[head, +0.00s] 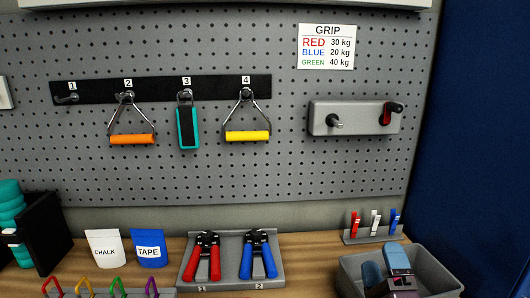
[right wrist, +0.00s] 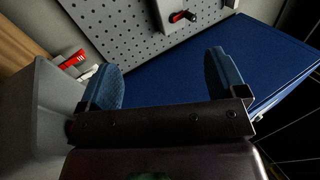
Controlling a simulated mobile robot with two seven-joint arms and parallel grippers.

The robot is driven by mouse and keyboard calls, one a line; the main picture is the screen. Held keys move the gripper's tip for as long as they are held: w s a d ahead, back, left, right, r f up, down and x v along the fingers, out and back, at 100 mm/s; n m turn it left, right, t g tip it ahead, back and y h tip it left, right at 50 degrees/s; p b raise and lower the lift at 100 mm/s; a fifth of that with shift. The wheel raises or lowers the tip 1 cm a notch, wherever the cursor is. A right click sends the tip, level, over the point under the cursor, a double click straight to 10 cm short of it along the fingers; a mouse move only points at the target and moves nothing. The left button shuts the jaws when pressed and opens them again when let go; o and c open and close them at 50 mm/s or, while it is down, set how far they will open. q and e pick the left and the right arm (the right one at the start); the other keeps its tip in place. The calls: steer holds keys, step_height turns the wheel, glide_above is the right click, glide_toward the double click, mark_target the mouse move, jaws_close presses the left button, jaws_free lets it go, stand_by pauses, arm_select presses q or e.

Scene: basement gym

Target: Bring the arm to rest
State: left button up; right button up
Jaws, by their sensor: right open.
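My right gripper (head: 385,263) shows at the lower right of the head view, its blue fingers in front of the grey bin. In the right wrist view its fingers (right wrist: 164,75) stand wide apart, with nothing between them. The grey bin (head: 440,276) stands at the right end of the bench; its wall (right wrist: 38,105) is left of the fingers in the right wrist view. Whether the gripper is over or inside the bin I cannot tell. My left gripper is out of view.
A tray (head: 189,268) holds red grippers (head: 214,265) and blue grippers (head: 245,265). A rack of clips (head: 374,236) stands behind the bin. Handles hang on the pegboard (head: 230,180). A bracket (head: 350,118) is at its right. A blue surface (head: 475,120) borders the right.

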steer(key=s+a+f+n+g+y, duration=0.2)
steer(key=s+f+n+g+y, duration=0.15)
steer(key=f+n+g, duration=0.35)
steer(key=s+a+f+n+g+y, duration=0.25)
steer(key=s+f+n, duration=0.2)
steer(key=n, duration=0.45)
steer(key=s+d+f+n+g+h, duration=0.2)
steer(key=s+d+f+g+h, duration=0.25)
steer(key=s, duration=0.45)
steer(key=s+d+f+n+g+h, duration=0.1)
steer(key=s+d+f+g+h, duration=0.25)
steer(key=s+d+g, duration=0.35)
steer(key=w+f+t+y, duration=0.1)
steer(key=w+f+t, duration=0.2)
steer(key=f+t, duration=0.1)
steer(key=w+a+f+n+t, duration=0.1)
steer(key=w+f+t, duration=0.2)
steer(key=f+t, duration=0.2)
steer(key=shift+w+a+f+t+y, duration=0.2)
steer(key=shift+a+f+t+y, duration=0.15)
steer(key=shift+f, duration=0.85)
steer(key=shift+d, duration=0.1)
